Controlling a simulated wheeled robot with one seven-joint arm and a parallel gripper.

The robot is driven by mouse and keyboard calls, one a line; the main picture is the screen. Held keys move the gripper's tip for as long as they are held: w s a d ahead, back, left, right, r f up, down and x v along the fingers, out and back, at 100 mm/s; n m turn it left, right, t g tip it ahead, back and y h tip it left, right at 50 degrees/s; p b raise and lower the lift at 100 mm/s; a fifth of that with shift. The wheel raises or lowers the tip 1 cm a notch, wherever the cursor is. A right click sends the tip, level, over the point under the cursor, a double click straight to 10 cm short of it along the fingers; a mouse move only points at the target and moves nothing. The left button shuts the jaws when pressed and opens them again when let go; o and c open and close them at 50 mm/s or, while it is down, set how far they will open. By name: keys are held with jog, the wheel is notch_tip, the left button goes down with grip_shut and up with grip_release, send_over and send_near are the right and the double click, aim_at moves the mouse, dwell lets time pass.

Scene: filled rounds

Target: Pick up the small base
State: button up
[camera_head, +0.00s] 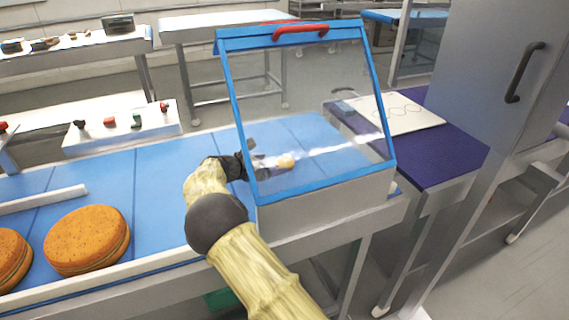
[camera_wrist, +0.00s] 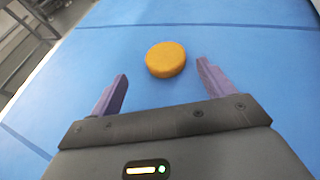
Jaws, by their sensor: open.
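The small base is a round orange-yellow disc (camera_wrist: 166,60) lying flat on the blue conveyor belt (camera_wrist: 230,90) in the wrist view. In the head view a small pale orange round thing (camera_head: 286,162), seen through the clear panel, appears to be the same base. My gripper (camera_wrist: 160,82) is open and empty. Its two purple fingers point toward the disc, which lies just beyond the fingertips and roughly between their lines. In the head view my gripper (camera_head: 262,160) is partly behind the clear panel, left of the small base.
A clear guard with a blue frame (camera_head: 300,190) and red handle (camera_head: 300,30) stands over the belt. Larger orange cakes (camera_head: 87,240) lie on the belt at left. A control panel (camera_head: 123,128) stands behind the belt. A purple-topped table (camera_head: 440,150) is at right.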

jog(key=x, duration=0.5)
jog(key=shift+s+d, duration=0.15)
jog(key=shift+d, duration=0.15)
dwell(0.4)
jog(key=c, duration=0.8)
